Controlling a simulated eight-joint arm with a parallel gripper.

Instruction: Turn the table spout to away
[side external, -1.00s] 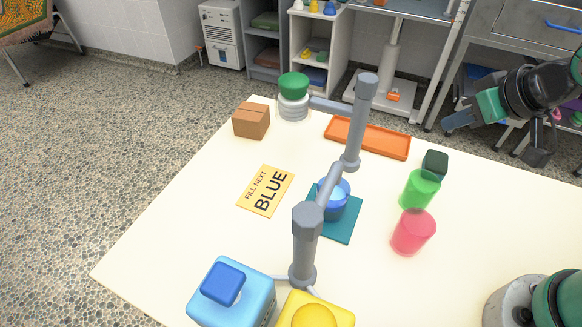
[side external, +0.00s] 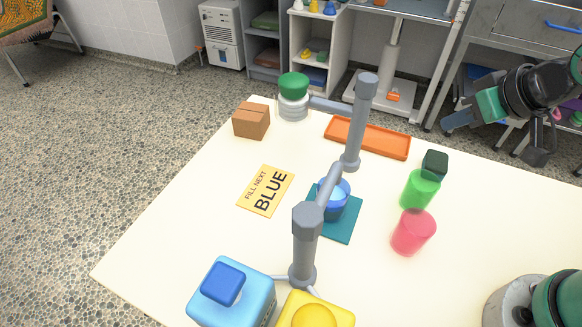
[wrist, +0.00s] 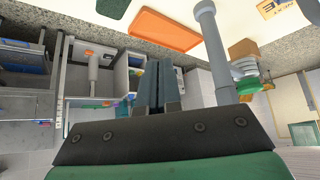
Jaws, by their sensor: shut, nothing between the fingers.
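The grey table spout stands mid-table: a post with a hexagonal head (side external: 306,235) and a slanted pipe running up from the head towards the back. The pipe passes over a blue cup (side external: 335,207) on a teal mat (side external: 350,227) and partly hides it. The pipe's far end meets or overlaps the foot of a second grey post (side external: 359,125); I cannot tell which. My gripper (side external: 448,121) is in the air at the upper right, clear of the spout. In the wrist view my gripper (wrist: 159,64) has its two fingers together, empty.
A green-capped canister (side external: 293,103), brown box (side external: 251,121) and orange tray (side external: 368,138) are at the back. Green (side external: 420,190) and pink (side external: 412,234) cups stand right of the spout. A card (side external: 266,191) reads "FILL NEXT BLUE". Blue (side external: 232,300) and yellow (side external: 335,310) blocks sit in front.

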